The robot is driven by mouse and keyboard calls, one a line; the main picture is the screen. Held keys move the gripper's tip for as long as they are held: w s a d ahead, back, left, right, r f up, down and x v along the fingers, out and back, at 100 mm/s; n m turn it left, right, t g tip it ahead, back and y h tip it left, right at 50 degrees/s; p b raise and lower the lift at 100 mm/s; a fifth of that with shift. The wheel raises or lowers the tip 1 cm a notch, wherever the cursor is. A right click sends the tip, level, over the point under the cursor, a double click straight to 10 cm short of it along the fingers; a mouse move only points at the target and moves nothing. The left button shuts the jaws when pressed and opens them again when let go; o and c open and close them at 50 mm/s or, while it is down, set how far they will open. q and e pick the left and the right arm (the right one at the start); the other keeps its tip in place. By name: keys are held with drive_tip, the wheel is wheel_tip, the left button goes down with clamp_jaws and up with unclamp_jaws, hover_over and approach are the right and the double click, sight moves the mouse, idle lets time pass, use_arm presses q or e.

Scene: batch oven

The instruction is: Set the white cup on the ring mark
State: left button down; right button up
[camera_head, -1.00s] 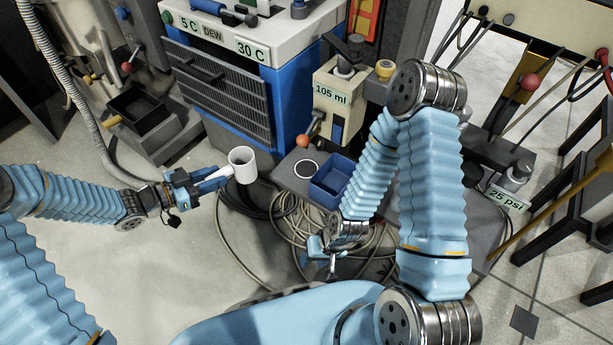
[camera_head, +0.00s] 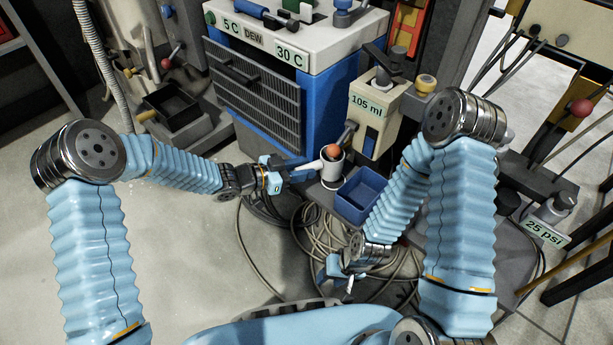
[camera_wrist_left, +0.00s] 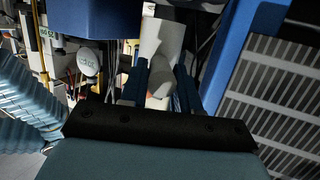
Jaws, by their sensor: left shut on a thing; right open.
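The white cup (camera_head: 331,175) is upright at the pad beside the blue bin, under the dispenser lever's orange knob, which overlaps its rim. My left gripper (camera_head: 308,167) is shut on it from the left. In the left wrist view the white cup (camera_wrist_left: 162,45) shows between the dark blue fingers of my left gripper (camera_wrist_left: 158,85). The ring mark is hidden now, apparently behind or under the cup. I cannot tell whether the cup touches the pad. My right gripper (camera_head: 345,280) is open and empty, low in the middle.
The blue bin (camera_head: 357,203) is just right of the cup. The dispenser marked 105 ml (camera_head: 372,112) and its orange knob (camera_head: 334,152) are close above the cup. The blue oven cabinet (camera_head: 262,95) stands behind. Coiled hoses (camera_head: 310,240) lie on the floor in front.

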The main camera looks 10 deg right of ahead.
sight(321, 174)
use_arm(q)
drive_tip(key=shift+w+d, duration=0.1)
drive_tip(key=shift+d, duration=0.3)
drive_tip(key=shift+d+f+b, duration=0.15)
drive_tip(key=shift+f+b, duration=0.1)
drive_tip(key=shift+f, duration=0.6)
drive_tip(key=shift+d+f+b, duration=0.1)
drive_tip(key=shift+f+b, duration=0.15)
drive_tip(key=shift+f, duration=0.6)
drive_tip(key=shift+f, duration=0.2)
drive_tip(key=c, duration=0.8)
unclamp_jaws()
